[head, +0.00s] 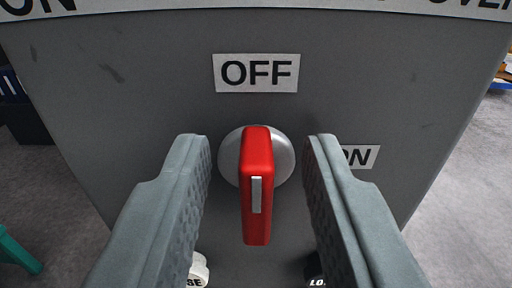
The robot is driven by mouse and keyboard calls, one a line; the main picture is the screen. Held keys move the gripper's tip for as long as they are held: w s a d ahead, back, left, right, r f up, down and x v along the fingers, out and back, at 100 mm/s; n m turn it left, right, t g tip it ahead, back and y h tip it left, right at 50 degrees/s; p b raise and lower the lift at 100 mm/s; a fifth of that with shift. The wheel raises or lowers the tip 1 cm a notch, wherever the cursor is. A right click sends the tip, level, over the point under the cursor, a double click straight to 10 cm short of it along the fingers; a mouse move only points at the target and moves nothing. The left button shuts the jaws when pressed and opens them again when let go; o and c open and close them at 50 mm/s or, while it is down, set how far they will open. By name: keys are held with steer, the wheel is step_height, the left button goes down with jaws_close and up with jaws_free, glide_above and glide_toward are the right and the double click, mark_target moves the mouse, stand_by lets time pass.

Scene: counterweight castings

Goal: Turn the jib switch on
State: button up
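The jib switch is a red handle (256,185) with a pale stripe, on a round silver base (286,160) on a grey panel (150,120). The handle stands upright in the picture, in line with the OFF label (256,73) above it. The ON label (361,157) is to the right, partly hidden by my right finger. My gripper (259,145) is open, with one finger on each side of the red handle. A gap shows between the handle and each finger, so it is not gripped.
Below the switch, a white knob (198,268) and a black knob (314,266) are partly hidden by my fingers. A white lettered strip (230,5) crosses the panel top. Grey floor (465,170) shows on both sides. A green object (18,253) is at lower left.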

steer(key=shift+c, duration=0.4)
jaws_close()
steer(key=shift+m, duration=0.3)
steer(key=m, duration=0.3)
steer(key=shift+d+m, duration=0.2)
steer(key=shift+m, duration=0.1)
steer(key=m, duration=0.9)
steer(key=shift+d+f, duration=0.3)
steer(key=shift+f, duration=0.05)
steer(key=shift+f+m, duration=0.15)
steer(key=shift+m, duration=1)
steer(key=shift+f+m, duration=0.1)
steer(key=shift+m, duration=1.05)
